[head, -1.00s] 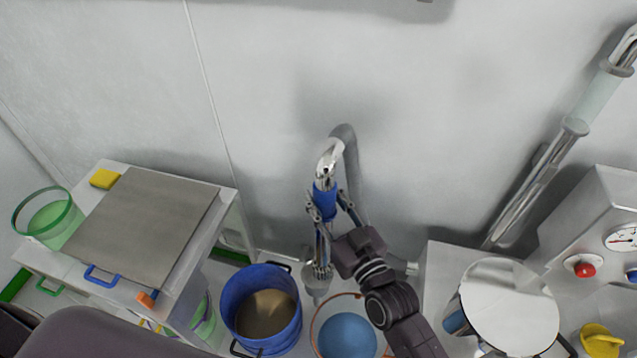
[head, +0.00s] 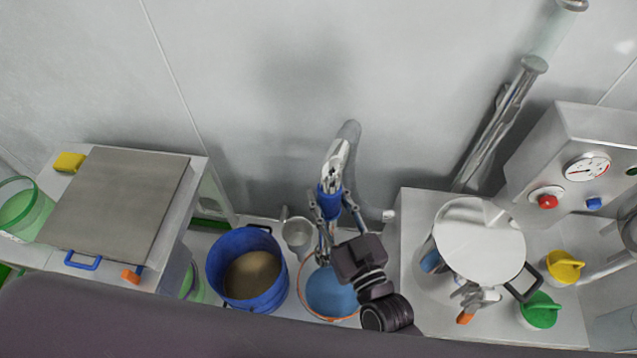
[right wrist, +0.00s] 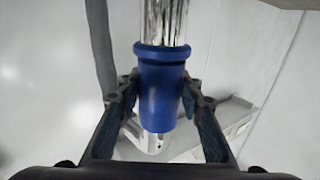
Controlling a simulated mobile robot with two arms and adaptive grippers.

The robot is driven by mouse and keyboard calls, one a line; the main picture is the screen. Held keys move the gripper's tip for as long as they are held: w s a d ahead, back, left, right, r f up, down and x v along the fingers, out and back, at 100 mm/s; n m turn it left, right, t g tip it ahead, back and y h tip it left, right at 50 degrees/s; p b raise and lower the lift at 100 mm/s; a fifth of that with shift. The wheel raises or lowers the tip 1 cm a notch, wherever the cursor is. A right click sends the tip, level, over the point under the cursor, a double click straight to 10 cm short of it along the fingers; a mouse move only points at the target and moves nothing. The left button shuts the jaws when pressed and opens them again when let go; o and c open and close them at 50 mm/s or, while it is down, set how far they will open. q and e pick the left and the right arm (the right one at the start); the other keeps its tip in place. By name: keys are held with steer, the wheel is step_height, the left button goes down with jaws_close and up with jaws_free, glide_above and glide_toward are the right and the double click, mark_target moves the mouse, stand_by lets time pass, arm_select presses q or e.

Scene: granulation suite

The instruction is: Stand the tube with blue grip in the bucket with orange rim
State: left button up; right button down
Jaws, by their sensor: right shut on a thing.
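The chrome tube with its blue grip (head: 329,203) is upright, slightly tilted, in the middle of the head view. My right gripper (head: 332,207) is shut on the blue grip, one finger on each side. The blue grip (right wrist: 161,90) also fills the middle of the right wrist view between the fingers. The bucket with orange rim (head: 304,304) stands on the floor below, blue inside, partly hidden by my right arm. The tube's lower end is over the bucket's back part in the picture; I cannot tell whether it is inside. My left gripper is not in view.
A blue drum (head: 226,275) with brown contents stands left of the bucket. A grey metal scoop-like vessel (head: 297,232) is behind the bucket, close to the tube. A white-topped pot (head: 480,238) stands on the right bench. A table with a grey plate (head: 122,205) is left.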

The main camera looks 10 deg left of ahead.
steer(key=s+d+f+m+h, duration=0.1)
steer(key=s+d, duration=0.2)
steer(key=d, duration=0.1)
step_height(320, 180, down, 30)
steer(key=b, duration=2.5)
steer(key=shift+s+t, duration=0.15)
steer(key=shift+t, duration=0.25)
steer(key=shift+a+r, duration=0.1)
steer(key=shift+r, duration=0.05)
steer(key=c, duration=1.2)
jaws_free()
steer(key=shift+c, duration=0.2)
steer(key=v, duration=1.2)
steer(key=shift+s+a, duration=0.1)
steer(key=shift+a, duration=0.05)
